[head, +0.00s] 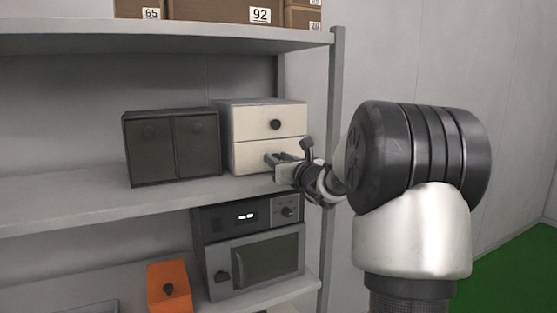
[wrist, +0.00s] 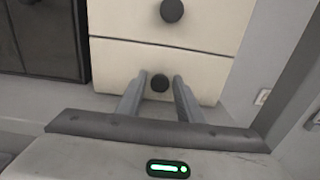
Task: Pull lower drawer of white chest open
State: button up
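The white chest (head: 267,113) stands on the middle shelf and has two drawers, each with a round black knob. Its lower drawer (head: 250,154) looks shut, with its front about flush with the upper one. In the wrist view the lower drawer (wrist: 120,62) fills the middle, and its knob (wrist: 160,83) shows between my fingertips. My gripper (head: 277,158) is in front of the lower drawer, and in the wrist view (wrist: 160,78) its two fingers are apart, one on each side of the knob. I see gaps between the fingers and the knob. In the head view the gripper hides the lower knob.
A dark two-door cabinet (head: 172,147) stands close left of the chest. A shelf post (head: 331,150) rises to the right, near my arm. Below are a grey oven (head: 256,262) and an orange box (head: 170,287). The shelf front left of the gripper is clear.

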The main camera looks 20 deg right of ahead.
grip_shut()
jog(key=shift+s, duration=0.1)
jog(key=s+b, duration=0.4)
jog(key=s, duration=1.1)
jog(key=shift+d+b, duration=0.25)
jog(key=shift+b, duration=0.15)
jog(key=shift+o, duration=1.4)
grip_release()
